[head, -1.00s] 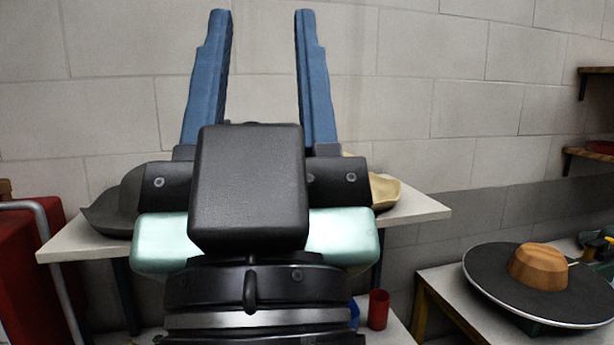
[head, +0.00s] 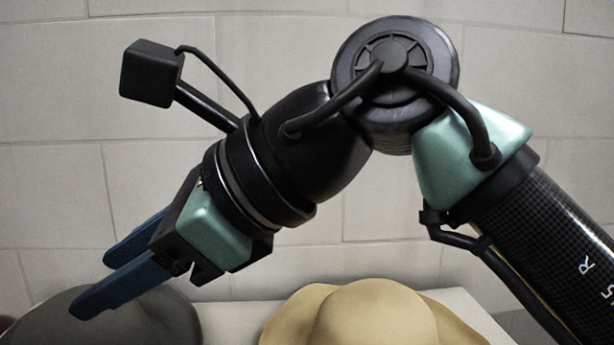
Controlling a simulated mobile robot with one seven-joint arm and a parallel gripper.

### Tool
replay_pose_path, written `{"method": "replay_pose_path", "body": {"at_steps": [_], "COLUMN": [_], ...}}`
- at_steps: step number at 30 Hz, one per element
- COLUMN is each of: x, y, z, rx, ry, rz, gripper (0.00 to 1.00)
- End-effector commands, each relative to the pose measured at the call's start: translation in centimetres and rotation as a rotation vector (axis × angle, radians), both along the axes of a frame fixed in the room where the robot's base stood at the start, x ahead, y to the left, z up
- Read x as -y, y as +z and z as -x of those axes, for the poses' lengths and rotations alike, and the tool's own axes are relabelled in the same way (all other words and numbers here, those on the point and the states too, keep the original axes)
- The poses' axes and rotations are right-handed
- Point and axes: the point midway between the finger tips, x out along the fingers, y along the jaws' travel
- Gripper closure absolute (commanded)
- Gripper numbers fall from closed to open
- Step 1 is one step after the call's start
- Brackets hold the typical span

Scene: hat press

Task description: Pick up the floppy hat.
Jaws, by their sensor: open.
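A tan hat (head: 372,315) with a wavy, floppy-looking brim sits at the bottom centre of the head view, its lower part cut off by the frame. A dark grey hat (head: 150,322) is at the bottom left, also cut off. My gripper (head: 92,282) has two blue fingers, spread apart with nothing between them. It points down and left, to the left of the tan hat. The lower finger overlaps the dark grey hat in the picture; I cannot tell how far apart they are in depth.
The hats are on a white tabletop (head: 482,318), partly seen at the bottom. A pale block wall (head: 540,90) stands behind. My own arm crosses the right side of the view. A small bare strip of table shows between the hats.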

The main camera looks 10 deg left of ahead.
Motion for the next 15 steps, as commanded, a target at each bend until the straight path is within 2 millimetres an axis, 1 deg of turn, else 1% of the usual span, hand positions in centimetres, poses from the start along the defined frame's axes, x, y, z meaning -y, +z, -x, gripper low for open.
{"method": "replay_pose_path", "body": {"at_steps": [1, 2, 3, 5, 6, 9, 12, 15], "x": [3.0, 5.0, 7.8, 11.9, 14.4, 19.3, 22.2, 23.3], "y": [-2.0, -3.3, -4.6, -5.9, -6.3, -6.7, -6.7, -7.3], "z": [-1.8, -2.7, -3.6, -4.5, -4.8, -4.9, -4.7, -4.5], "rx": [0.039, 0.054, 0.064, 0.063, 0.057, 0.026, -0.002, -0.016], "ry": [-0.042, -0.060, -0.082, -0.111, -0.126, -0.158, -0.174, -0.178], "rz": [0.175, 0.276, 0.404, 0.574, 0.672, 0.856, 0.959, 0.998], "gripper": [0.54, 0.54, 0.54, 0.54, 0.54, 0.54, 0.54, 0.54]}}
